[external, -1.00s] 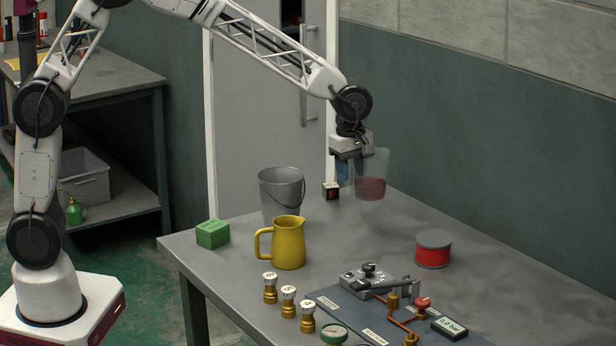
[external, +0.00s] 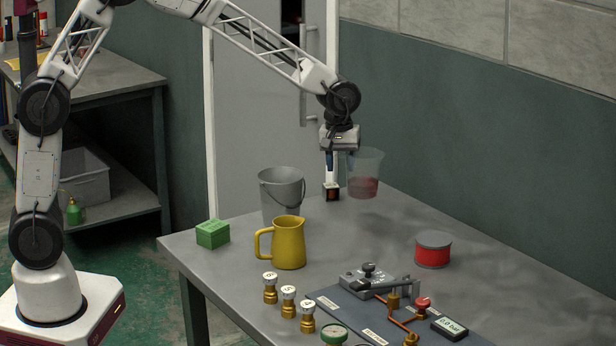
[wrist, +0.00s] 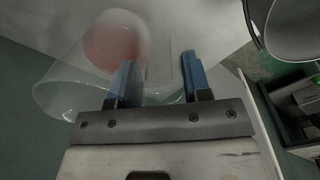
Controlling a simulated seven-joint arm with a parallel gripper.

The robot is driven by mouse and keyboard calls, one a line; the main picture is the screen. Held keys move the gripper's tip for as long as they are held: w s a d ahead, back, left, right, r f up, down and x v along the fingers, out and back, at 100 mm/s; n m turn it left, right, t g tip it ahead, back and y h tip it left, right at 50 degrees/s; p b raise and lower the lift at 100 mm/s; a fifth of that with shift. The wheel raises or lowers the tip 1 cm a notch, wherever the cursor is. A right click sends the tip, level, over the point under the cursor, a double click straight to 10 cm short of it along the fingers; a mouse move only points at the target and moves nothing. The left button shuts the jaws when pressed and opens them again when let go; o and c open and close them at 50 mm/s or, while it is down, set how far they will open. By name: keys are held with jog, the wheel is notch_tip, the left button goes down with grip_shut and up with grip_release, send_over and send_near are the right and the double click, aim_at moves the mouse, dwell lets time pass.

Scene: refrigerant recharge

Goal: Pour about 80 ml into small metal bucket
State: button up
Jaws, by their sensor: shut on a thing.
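A clear jug (external: 366,165) with red liquid low inside hangs above the far end of the table, right of my gripper (external: 333,172). My gripper points down and is shut on the jug's handle side. In the wrist view, the blue-tipped fingers (wrist: 160,75) straddle the clear handle, and the jug (wrist: 60,95) lies to the left with its red liquid. The small metal bucket (external: 282,190) stands on the table left of my gripper, apart from the jug. It also shows at the top right of the wrist view (wrist: 295,35). Its inside bottom is hidden.
A yellow pitcher (external: 289,245) stands in front of the bucket, with a green block (external: 212,234) to the left.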

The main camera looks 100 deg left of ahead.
jog(key=s+a+f+m, duration=0.2)
jog(key=s+a+m, duration=0.4)
jog(key=a+m, duration=0.2)
jog(key=s+a+f+m, duration=0.1)
jog(key=s+a+m, duration=0.5)
jog(key=a+m, duration=0.3)
jog(key=shift+s+f+m+g+h, duration=0.3)
jog(key=shift+f+m, duration=0.05)
jog(key=shift+m, duration=1.05)
jog(key=d+r+y, duration=0.9)
jog(key=r+y, duration=0.1)
jog(key=r, duration=0.1)
jog(key=shift+s+r+t, duration=0.25)
jog(key=shift+s+t, duration=0.15)
jog(key=shift+d+y, duration=0.1)
jog(key=shift+y, duration=0.3)
